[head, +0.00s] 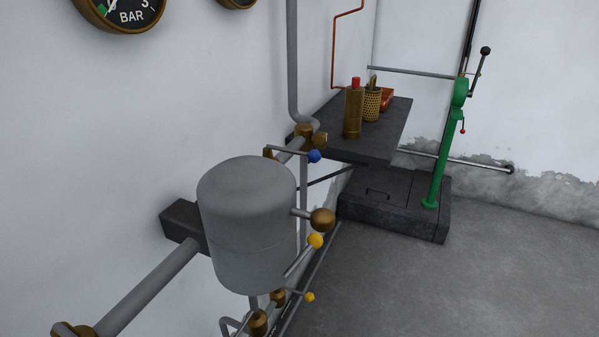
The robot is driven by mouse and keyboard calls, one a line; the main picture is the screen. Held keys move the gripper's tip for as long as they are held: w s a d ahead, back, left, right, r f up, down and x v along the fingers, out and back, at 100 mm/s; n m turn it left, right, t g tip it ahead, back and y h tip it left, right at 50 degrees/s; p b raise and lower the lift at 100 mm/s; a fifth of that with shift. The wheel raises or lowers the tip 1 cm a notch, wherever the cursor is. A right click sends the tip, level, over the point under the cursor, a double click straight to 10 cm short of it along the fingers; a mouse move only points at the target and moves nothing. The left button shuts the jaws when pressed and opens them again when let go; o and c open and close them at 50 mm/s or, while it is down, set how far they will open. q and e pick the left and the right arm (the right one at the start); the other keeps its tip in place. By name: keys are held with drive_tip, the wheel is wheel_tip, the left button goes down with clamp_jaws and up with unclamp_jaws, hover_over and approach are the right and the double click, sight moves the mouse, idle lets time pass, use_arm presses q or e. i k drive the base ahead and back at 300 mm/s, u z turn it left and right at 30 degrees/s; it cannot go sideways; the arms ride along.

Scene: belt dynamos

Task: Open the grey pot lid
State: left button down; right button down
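The grey pot (249,250) is a cylinder fixed by the wall on a dark bracket. Its grey lid (246,180) has a smooth domed top and sits down on the pot, with a faint seam around the body. A round brass knob (322,220) sticks out on a short stem from the pot's right side. Neither of my grippers is in view.
Levers with a blue ball (314,156) and yellow balls (316,240) stand close to the pot. A grey pipe (145,285) runs at lower left. A dark shelf (385,135) holds a brass bottle (354,110). A green lever stand (446,155) is behind; floor at right is clear.

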sight(246, 203)
drive_tip(key=k, duration=1)
drive_tip(key=z, duration=0.95)
drive_tip(key=i, duration=0.95)
drive_tip(key=u, duration=1.45)
